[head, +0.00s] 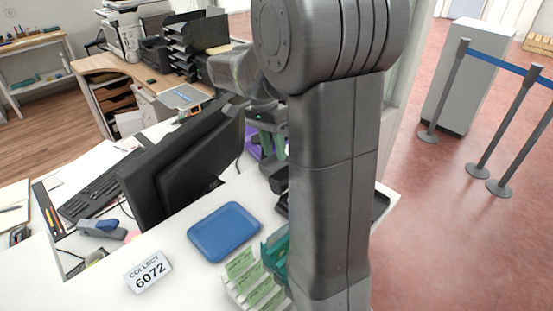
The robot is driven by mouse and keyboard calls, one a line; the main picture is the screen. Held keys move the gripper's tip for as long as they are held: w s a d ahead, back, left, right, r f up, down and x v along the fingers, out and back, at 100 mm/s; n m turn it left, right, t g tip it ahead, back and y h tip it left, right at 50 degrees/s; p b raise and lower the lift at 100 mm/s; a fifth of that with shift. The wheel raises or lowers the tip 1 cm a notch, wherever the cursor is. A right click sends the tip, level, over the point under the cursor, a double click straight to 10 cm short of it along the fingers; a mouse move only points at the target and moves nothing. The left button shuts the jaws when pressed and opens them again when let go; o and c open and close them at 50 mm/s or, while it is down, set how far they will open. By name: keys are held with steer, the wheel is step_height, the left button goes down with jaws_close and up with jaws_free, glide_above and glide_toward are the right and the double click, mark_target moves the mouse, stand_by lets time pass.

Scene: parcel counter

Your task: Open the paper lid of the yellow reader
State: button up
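I cannot make out a yellow reader or its paper lid in the head view; my own arm covers the right part of the counter. My gripper (268,146) points down over the counter's far part, just right of the black monitor. It is small and partly hidden by my arm, so I cannot tell whether its fingers are open or shut, or whether they touch anything. A purple item (252,147) shows beside and behind it. Dark items (275,176) sit on the counter below it, partly covered by my arm.
The black monitor (160,178) stands left of my gripper. A blue tray (225,231) lies on clear white counter in front. A "COLLECT 6072" sign (148,271) and a rack of green slips (248,278) are near the front. Barrier posts (506,122) stand on the red floor at right.

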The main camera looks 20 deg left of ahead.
mark_target(278, 170)
steer(key=shift+x, duration=1.85)
jaws_close()
steer(key=shift+s+d+r+t+y+b, duration=0.15)
steer(key=shift+d+r+t+y+b, duration=0.15)
steer(key=shift+y+b, duration=0.3)
steer(key=shift+s+d+r+t+y+b, duration=0.2)
steer(key=shift+d+t+y+b, duration=0.15)
steer(key=shift+y, duration=0.35)
jaws_free()
steer(key=shift+w+r, duration=0.1)
steer(key=shift+r, duration=0.05)
step_height(278, 170, up, 14)
steer(key=shift+f, duration=0.2)
